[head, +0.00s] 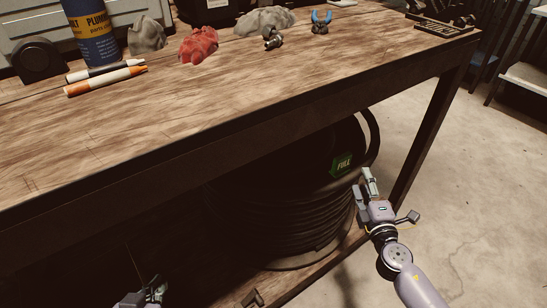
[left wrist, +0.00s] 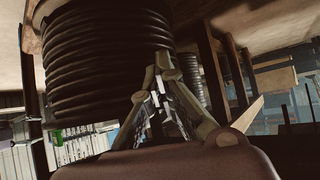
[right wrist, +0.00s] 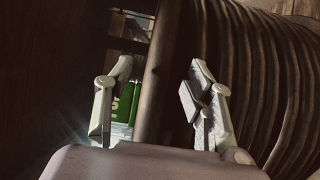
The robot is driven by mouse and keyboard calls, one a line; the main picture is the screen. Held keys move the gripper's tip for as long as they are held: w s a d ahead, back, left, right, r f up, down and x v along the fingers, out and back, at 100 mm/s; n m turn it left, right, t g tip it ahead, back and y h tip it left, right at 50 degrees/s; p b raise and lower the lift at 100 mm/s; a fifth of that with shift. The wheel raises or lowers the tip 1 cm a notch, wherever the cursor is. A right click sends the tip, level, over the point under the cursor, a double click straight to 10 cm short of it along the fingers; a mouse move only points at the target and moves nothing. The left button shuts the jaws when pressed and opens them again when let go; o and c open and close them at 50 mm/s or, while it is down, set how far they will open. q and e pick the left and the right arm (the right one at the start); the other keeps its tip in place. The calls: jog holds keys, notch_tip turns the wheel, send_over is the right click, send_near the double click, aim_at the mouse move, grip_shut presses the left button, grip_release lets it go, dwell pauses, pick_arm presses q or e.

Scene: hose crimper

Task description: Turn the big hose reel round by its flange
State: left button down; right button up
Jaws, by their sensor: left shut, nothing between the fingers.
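The big hose reel, wound with dark hose (head: 285,215), stands under the workbench in the head view. Its flange (head: 372,140) curves out past the bench edge, near a green FULL tag (head: 343,163). My right gripper (head: 367,182) is beside that flange. In the right wrist view it is open (right wrist: 158,75), with the flange edge (right wrist: 160,65) between its fingers and gaps showing on both sides. My left gripper (head: 145,292) is low at the bottom edge of the head view. In the left wrist view it is shut and empty (left wrist: 162,75), in front of the coiled hose (left wrist: 100,55).
The wooden bench top (head: 200,120) hangs over the reel. On it are a blue can (head: 92,30), markers (head: 105,82), a red rag (head: 198,45) and grey rags. A bench leg (head: 425,135) stands right of the reel. The concrete floor (head: 480,200) is clear at right.

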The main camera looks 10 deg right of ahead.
pick_arm(q)
jog(key=w+d+r+t+h+b, duration=0.1)
jog(key=w+d+r+t, duration=0.1)
jog(key=w+r+t, duration=0.1)
notch_tip(320, 180, up, 3)
jog(key=shift+w+f+t, duration=0.2)
jog(key=shift+w+t, duration=0.2)
jog(key=shift+w, duration=0.2)
pick_arm(e)
jog(key=s, duration=0.1)
jog(key=s+d, duration=0.2)
jog(key=s, duration=0.1)
